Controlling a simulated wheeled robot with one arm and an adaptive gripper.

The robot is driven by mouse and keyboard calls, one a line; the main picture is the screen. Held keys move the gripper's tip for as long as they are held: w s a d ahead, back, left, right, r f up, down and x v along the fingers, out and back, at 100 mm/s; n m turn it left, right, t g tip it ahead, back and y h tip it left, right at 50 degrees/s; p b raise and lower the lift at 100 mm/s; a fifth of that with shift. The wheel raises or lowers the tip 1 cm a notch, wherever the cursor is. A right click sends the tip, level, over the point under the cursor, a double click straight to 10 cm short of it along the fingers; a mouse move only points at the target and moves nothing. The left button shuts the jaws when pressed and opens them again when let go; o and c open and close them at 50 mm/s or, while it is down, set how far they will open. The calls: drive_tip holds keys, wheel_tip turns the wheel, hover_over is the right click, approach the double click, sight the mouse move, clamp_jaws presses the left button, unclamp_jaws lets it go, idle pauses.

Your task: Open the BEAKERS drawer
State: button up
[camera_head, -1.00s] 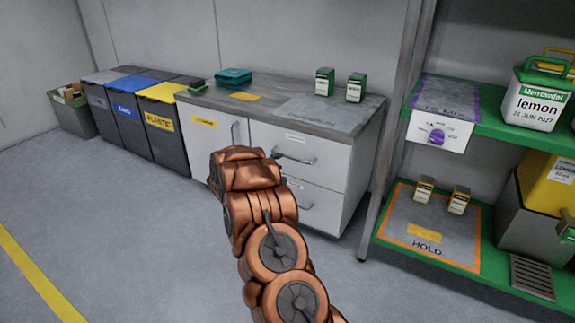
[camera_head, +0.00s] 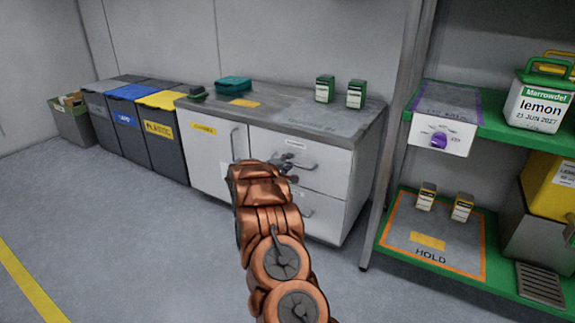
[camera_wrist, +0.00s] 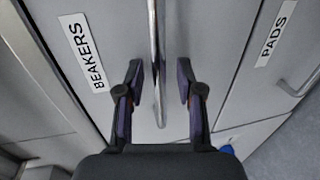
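The BEAKERS drawer (camera_wrist: 112,22) fills the left of the turned wrist view, with its white label (camera_wrist: 84,53). In the head view it is the upper drawer (camera_head: 328,167) of the white cabinet, and it looks shut. Its metal bar handle (camera_wrist: 154,60) runs down the wrist view beside the label. My gripper (camera_wrist: 159,72) is open, with one dark finger on each side of the handle and gaps visible on both sides. In the head view my gripper (camera_head: 285,163) is at the drawer front, partly hidden by my copper arm.
The lower drawer, labelled PADS (camera_wrist: 277,34), has its own handle (camera_wrist: 300,82). A cabinet door (camera_head: 208,158) is left of the drawers. Bins (camera_head: 165,140) stand further left. A shelf rack (camera_head: 480,130) stands to the right. The floor in front is clear.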

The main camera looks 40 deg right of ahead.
clamp_jaws()
idle(0.6)
